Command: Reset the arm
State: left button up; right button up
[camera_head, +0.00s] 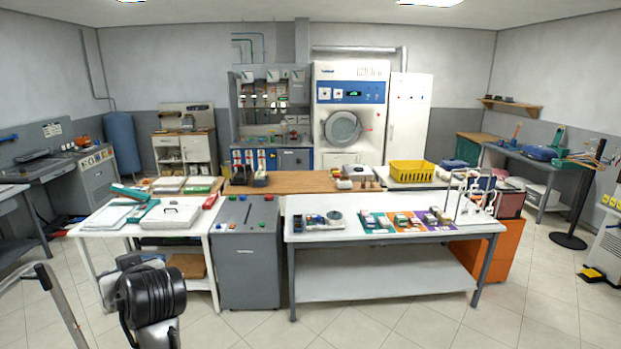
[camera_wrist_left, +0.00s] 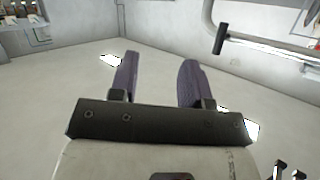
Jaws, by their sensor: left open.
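My left gripper (camera_wrist_left: 158,82) shows in the left wrist view. Its two purple fingers stand apart with nothing between them. Beyond the fingers are only pale blank surfaces, and they touch nothing that I can see. In the head view, part of my left arm with a black ribbed joint stands at the lower left, in front of the white table (camera_head: 88,230). The fingers cannot be made out there. My right arm and gripper are in neither view.
A grey cabinet (camera_head: 247,270) stands right of my arm. A long table (camera_head: 380,284) holds small items on coloured mats (camera_head: 408,222). A metal rail (camera_head: 62,305) rises at the lower left. A pale bar (camera_wrist_left: 265,45) crosses the wrist view's upper right. Some tiled floor (camera_head: 400,330) in front is clear.

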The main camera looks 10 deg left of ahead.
pick_arm(q)
jog(key=s+d+f+m+t+h, duration=0.2)
jog(key=s+d+f+m+h, duration=0.35)
jog(key=d+f, duration=0.25)
jog(key=s+d+f+m+t+h, duration=0.2)
jog(key=s+d+f+m+h, duration=0.3)
jog(key=d+f+h, duration=0.15)
jog(key=s+d+f+m+g, duration=0.2)
jog(key=s+f+g, duration=0.6)
jog(key=s+f, duration=1.8)
notch_tip(320, 180, up, 12)
jog(key=p, duration=1.2)
jog(key=shift+s+d+r, duration=0.15)
jog(key=shift+s, duration=0.15)
jog(key=shift+n, duration=0.25)
